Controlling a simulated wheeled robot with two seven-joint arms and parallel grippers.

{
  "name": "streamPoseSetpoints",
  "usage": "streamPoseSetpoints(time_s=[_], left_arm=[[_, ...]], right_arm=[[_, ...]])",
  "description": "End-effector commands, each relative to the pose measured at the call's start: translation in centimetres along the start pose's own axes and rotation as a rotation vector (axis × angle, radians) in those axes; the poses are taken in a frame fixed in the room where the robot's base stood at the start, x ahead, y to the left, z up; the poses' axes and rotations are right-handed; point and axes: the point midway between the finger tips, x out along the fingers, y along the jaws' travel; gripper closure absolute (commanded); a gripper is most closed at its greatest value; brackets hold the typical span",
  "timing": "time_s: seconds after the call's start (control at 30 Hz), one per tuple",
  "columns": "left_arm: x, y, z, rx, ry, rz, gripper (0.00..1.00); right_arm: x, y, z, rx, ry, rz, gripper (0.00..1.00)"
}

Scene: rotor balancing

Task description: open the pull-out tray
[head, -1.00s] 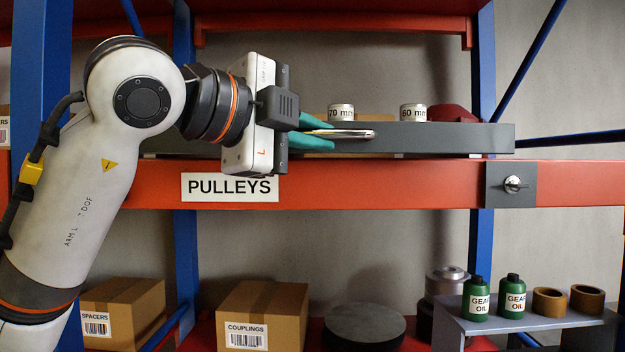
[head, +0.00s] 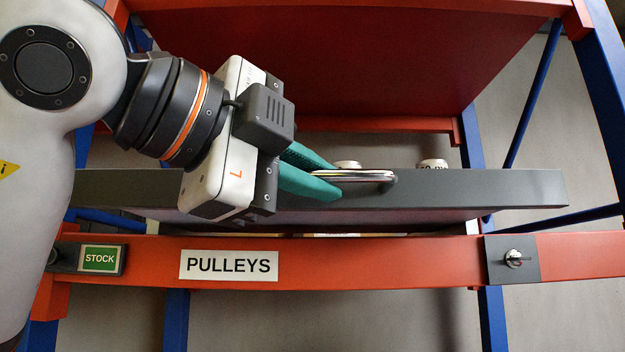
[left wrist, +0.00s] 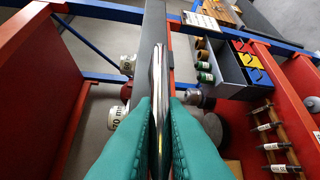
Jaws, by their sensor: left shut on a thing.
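In the left wrist view the handle (left wrist: 159,75) runs between the two fingers (left wrist: 160,115), along the tray front (left wrist: 149,35). White labelled pulleys (head: 433,163) show partly above the tray front; one reading 70 mm (left wrist: 115,117) is in the left wrist view. My right gripper is not in view.
The red beam (head: 390,262) carries a PULLEYS label (head: 228,265), a green STOCK sign (head: 99,259) and a knob on a grey plate (head: 513,258). A red panel (head: 330,50) hangs above the tray. Blue posts (head: 490,320) stand at the sides. The wrist view shows a grey bin (left wrist: 240,75) at right.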

Motion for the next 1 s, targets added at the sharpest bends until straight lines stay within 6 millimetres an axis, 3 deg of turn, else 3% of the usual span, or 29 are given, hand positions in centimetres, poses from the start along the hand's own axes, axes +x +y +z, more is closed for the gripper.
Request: streamPoseSetpoints(time_s=[0.07,0.1,0.23,0.63,1.0], left_arm=[[0.1,-0.2,0.0,0.001,-0.002,-0.006,1.00],[0.1,-0.2,0.0,0.001,-0.002,-0.006,0.88],[0.1,-0.1,0.0,0.001,-0.002,-0.004,0.67],[-0.9,-0.1,-0.1,0.000,0.000,0.001,0.67],[-8.3,-0.2,-0.1,0.001,0.000,0.002,0.67]], right_arm=[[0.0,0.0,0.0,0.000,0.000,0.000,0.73],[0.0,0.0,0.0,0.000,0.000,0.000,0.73],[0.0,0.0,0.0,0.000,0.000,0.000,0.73],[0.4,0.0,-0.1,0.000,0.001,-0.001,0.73],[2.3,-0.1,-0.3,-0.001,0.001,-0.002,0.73]])
